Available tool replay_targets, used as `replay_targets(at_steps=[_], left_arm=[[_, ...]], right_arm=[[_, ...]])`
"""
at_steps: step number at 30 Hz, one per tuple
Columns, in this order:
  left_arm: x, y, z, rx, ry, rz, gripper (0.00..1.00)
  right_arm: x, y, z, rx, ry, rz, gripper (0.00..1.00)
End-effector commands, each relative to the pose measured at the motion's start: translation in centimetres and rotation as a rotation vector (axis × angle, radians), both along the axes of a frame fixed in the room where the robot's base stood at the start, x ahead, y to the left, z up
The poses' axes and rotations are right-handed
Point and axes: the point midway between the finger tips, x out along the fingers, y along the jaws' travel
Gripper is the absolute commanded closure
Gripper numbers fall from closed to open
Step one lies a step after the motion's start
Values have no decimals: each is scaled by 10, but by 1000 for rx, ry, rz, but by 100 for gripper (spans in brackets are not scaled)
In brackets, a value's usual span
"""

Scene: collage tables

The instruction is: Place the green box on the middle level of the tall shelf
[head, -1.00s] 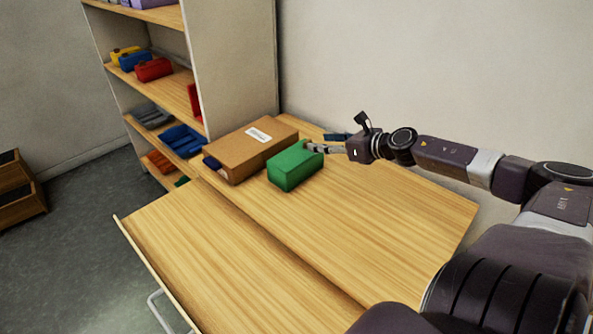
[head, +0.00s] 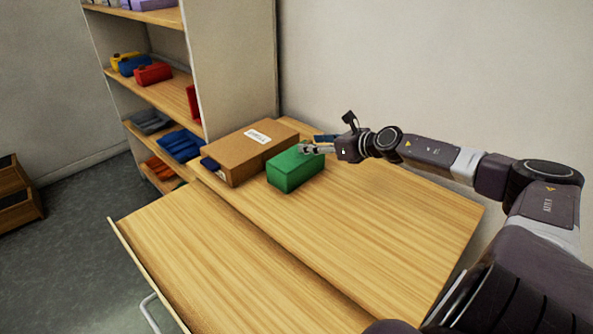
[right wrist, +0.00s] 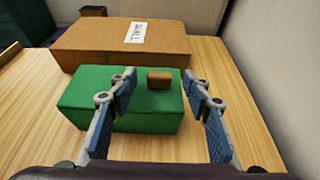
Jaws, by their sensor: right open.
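The green box (head: 292,174) rests on the wooden table, in front of a brown cardboard box. It also shows in the right wrist view (right wrist: 150,118), with a small brown block-like piece (right wrist: 159,79) on its top. My right gripper (head: 304,149) is at the box's top right end. In the right wrist view its open fingers (right wrist: 163,88) spread on either side of the brown piece; I cannot tell whether they touch the box. The tall shelf (head: 236,75) stands at the back left, with several levels. My left gripper is out of view.
The cardboard box (head: 238,160) with a white label lies between the green box and the shelf. The shelf level (head: 178,92) with yellow, blue and red items has bare wood in front. The table's (head: 370,225) front and right are clear. Wooden bins (head: 14,190) stand at far left.

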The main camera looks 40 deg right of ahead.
Motion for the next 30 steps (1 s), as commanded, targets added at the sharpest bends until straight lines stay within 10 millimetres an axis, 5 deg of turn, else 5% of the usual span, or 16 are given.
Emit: replay_targets(at_steps=[11,23,30], left_arm=[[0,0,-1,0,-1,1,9],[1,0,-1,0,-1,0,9],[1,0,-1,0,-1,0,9]], right_arm=[[2,1,-1,-2,1,2,55],[2,1,-1,-2,1,2,98],[2,0,0,-1,-1,0,100]])
